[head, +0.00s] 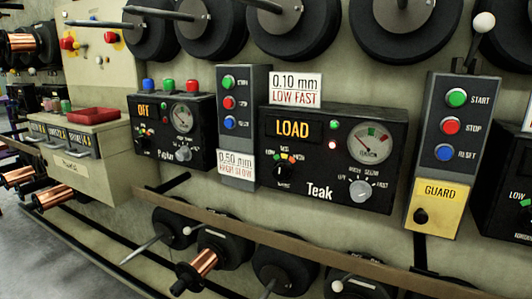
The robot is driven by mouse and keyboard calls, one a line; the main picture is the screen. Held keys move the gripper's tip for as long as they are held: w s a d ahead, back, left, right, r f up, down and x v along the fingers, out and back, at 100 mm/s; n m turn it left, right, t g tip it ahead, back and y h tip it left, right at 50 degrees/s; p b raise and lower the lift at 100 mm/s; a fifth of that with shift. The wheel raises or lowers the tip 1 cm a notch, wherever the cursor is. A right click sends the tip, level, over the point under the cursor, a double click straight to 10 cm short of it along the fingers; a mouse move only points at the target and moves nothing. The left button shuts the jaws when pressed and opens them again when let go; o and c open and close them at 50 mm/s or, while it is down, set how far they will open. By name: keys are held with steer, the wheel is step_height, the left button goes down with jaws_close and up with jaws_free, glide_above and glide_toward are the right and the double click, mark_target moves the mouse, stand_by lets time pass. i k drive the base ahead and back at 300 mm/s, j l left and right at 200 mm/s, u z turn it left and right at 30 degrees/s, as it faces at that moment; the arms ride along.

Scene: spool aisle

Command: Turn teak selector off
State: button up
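The Teak panel (330,193) is a black box on the wall right of centre, with an orange display (292,128) that reads LOAD. A black knob (284,172) sits at its lower left under small coloured marks; its exact pointing is too small to tell. A grey knob (361,191) sits at its lower right, with small labels around it, one reading FAST. A round dial (370,144) is above it. A green lamp and a red lamp (332,145) sit between display and dial. My gripper is not in view.
Left of it, a button box (237,85) and a similar panel (170,150) reading OFF. Right of it, a START/STOP/RESET box (452,120) with a yellow GUARD plate (437,196). Spools hang above and below. A rail (240,220) runs beneath. Drawers (75,150) stand left.

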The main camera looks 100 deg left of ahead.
mark_target(360, 191)
steer(key=u, duration=3)
